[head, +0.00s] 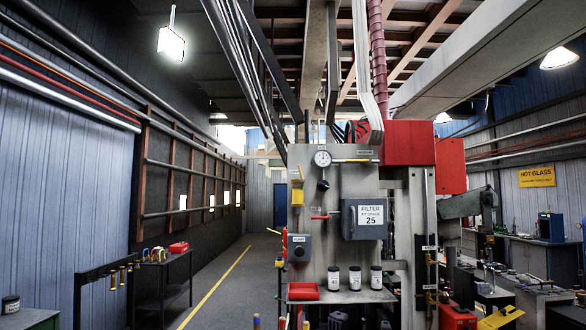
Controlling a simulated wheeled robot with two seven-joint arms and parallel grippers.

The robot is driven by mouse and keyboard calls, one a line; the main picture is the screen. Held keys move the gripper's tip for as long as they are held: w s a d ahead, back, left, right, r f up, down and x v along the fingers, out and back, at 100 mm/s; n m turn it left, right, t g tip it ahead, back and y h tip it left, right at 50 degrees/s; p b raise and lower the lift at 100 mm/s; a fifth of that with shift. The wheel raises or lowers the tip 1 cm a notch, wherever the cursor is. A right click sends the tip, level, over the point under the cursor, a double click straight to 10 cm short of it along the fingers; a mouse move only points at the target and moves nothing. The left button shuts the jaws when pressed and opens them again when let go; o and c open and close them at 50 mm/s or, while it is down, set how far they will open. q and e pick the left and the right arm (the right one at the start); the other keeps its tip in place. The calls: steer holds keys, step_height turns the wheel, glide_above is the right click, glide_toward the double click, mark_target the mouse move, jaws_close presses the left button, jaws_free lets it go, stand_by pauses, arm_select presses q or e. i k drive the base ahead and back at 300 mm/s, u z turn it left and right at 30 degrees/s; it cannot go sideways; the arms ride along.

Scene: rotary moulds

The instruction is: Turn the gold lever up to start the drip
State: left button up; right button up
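Neither of my grippers shows in the head view. A grey machine panel (335,185) stands ahead, right of the middle. A thin gold-yellow lever (352,160) lies about level near its top, right of a round white gauge (322,158). A yellow handle (298,196) sits lower at the panel's left edge. Small brass-coloured valve fittings (431,298) are on the column at the right. The labels are too small to read, so I cannot tell which of these is the drip lever. No drip is visible.
A shelf (340,296) on the panel holds several white-labelled jars and a red item (303,291). A grey filter box (364,219) and a red-handled lever (320,217) are on the panel. A dark table (175,262) stands left. The aisle floor (225,290) looks clear.

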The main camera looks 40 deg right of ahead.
mark_target(303, 179)
steer(key=z, duration=2.7)
steer(key=i, duration=0.4)
steer(key=z, duration=1)
steer(key=i, duration=0.45)
steer(key=u, duration=2.7)
